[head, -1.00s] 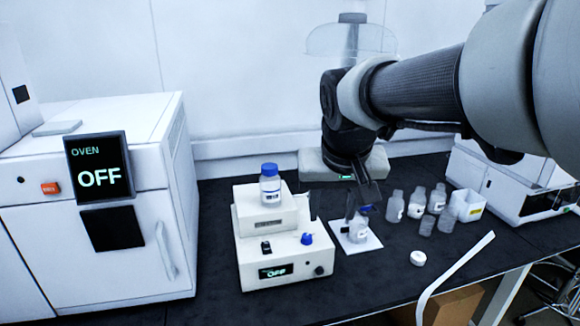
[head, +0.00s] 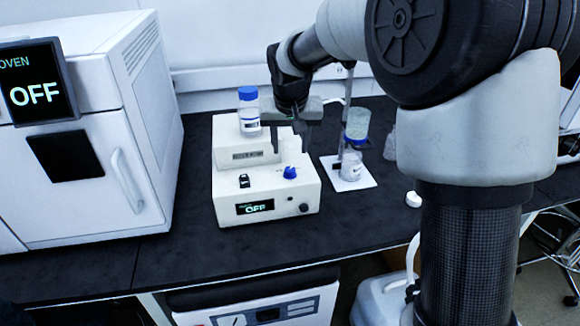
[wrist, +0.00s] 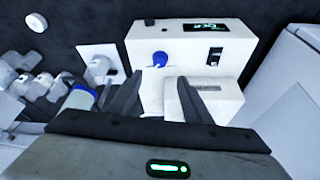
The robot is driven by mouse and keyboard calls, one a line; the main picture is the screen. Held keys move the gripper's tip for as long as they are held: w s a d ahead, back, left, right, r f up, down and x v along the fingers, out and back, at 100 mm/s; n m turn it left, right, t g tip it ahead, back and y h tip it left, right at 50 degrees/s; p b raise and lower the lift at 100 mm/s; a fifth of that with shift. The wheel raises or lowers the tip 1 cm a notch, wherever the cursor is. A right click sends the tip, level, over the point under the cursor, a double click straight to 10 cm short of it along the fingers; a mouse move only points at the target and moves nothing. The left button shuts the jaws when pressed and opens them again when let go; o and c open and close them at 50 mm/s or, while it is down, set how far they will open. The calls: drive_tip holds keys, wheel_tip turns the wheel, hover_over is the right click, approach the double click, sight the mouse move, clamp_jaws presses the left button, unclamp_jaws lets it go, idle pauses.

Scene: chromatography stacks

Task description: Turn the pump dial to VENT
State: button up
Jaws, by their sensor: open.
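The pump is a white stepped box (head: 232,186) on the dark bench, with a small screen (head: 255,207) reading OFF on its front. The blue dial (head: 289,172) sits on the right of its lower top face, beside a black switch (head: 244,181). The dial also shows in the wrist view (wrist: 160,59), just beyond my fingertips. My gripper (head: 293,148) is open and empty, pointing down above the pump near the dial. In the wrist view my open fingers (wrist: 163,88) are spread with the dial ahead, slightly left of centre between them. I see no finger touching the dial.
A blue-capped bottle (head: 249,112) stands on the pump's upper step, close to my gripper. A filter assembly (head: 354,145) stands on a white plate to the right. The oven (head: 95,140) is at the left. Bare bench lies in front of the pump.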

sight(290, 169)
drive_tip(key=b+x, duration=0.1)
drive_tip(key=x, duration=1)
drive_tip(key=shift+w, duration=0.1)
drive_tip(key=c, duration=1.1)
drive_tip(key=shift+o, duration=0.2)
